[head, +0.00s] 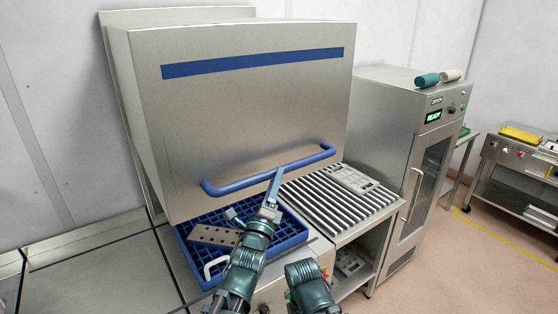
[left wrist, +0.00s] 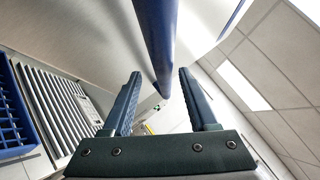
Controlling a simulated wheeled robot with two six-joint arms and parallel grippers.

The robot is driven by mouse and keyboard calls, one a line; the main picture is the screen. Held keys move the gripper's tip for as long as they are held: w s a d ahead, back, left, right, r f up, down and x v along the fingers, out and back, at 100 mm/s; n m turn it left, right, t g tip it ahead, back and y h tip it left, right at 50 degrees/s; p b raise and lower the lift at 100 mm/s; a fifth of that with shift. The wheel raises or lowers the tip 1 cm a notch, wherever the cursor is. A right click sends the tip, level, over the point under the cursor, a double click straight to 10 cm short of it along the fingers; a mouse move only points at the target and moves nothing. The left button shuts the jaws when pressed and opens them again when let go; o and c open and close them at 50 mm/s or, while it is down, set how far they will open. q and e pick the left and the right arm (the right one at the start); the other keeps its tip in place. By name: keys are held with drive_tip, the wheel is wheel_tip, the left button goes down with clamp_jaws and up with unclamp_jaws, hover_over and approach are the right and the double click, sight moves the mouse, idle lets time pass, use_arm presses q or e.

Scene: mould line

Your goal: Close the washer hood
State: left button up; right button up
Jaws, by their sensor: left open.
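The washer hood (head: 240,110) is a large steel box with a blue stripe. It stands raised, with its lower edge above the blue rack (head: 290,232). Its blue bar handle (head: 240,184) runs along the lower front; it also shows in the left wrist view (left wrist: 157,35). My left gripper (head: 274,186) is open at the handle, around the middle to right part of the bar. In the left wrist view the bar lines up with the gap between the two fingers (left wrist: 158,88); I cannot tell whether they touch it. My right gripper is not seen.
A brown perforated block (head: 214,235) lies in the rack. A roller table (head: 320,203) with a grey plate (head: 354,179) is at the right. A steel cabinet (head: 395,110) with a lit display stands beyond it. Open floor lies at the far right.

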use_arm(q)
drive_tip(key=shift+w+d+r+p, duration=0.2)
drive_tip(key=shift+w+r+p, duration=0.15)
drive_tip(key=shift+w+r, duration=0.35)
drive_tip(key=shift+w+d, duration=0.15)
drive_tip(key=shift+w, duration=0.5)
drive_tip(key=shift+s+r, duration=0.1)
clamp_jaws()
idle(0.5)
